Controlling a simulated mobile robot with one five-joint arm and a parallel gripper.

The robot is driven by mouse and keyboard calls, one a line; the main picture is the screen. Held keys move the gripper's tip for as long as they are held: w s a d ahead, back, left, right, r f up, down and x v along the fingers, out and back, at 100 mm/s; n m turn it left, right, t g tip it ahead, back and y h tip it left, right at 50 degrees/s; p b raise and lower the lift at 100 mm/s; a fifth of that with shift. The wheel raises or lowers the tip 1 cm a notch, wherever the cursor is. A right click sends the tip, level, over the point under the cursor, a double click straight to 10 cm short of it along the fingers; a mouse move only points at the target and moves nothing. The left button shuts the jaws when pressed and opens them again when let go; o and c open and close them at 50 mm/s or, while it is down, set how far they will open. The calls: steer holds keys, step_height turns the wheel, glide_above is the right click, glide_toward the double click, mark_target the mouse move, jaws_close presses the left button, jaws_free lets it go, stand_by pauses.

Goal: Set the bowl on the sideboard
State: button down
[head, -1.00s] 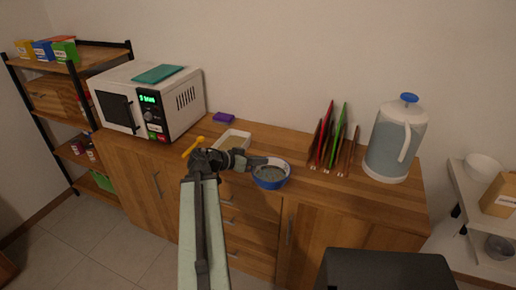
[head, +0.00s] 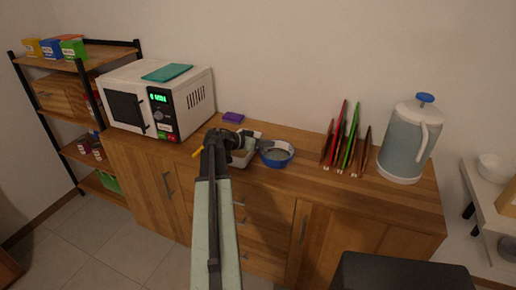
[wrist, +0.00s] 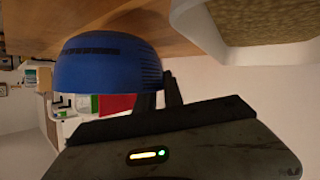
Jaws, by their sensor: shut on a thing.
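The blue bowl (head: 276,154) with a grey inside is at the sideboard's front part, right of the white tray, in the head view. In the wrist view the blue bowl (wrist: 108,62) appears upside down at the upper left, close to the wooden surface. My gripper (head: 262,145) is shut on the bowl's left rim; its fingers (wrist: 160,102) reach the bowl in the wrist view. The sideboard (head: 310,178) has a wooden top. I cannot tell whether the bowl's base touches it.
A white tray (head: 243,158) with brownish contents is just left of the bowl, partly behind my arm. A microwave (head: 158,98) stands left, a purple block (head: 233,117) behind, a file rack (head: 346,145) and jug (head: 405,145) right. Bare top lies between bowl and rack.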

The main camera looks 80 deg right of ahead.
steer(key=shift+w+d, duration=0.2)
steer(key=shift+d, duration=0.2)
step_height(320, 180, down, 4)
steer(key=b, duration=0.4)
steer(key=shift+s+d, duration=0.1)
steer(key=shift+d, duration=0.05)
steer(key=shift+w+r, duration=0.25)
steer(key=shift+f, duration=0.15)
steer(key=c, duration=1.7)
jaws_free()
steer(key=shift+c, duration=0.2)
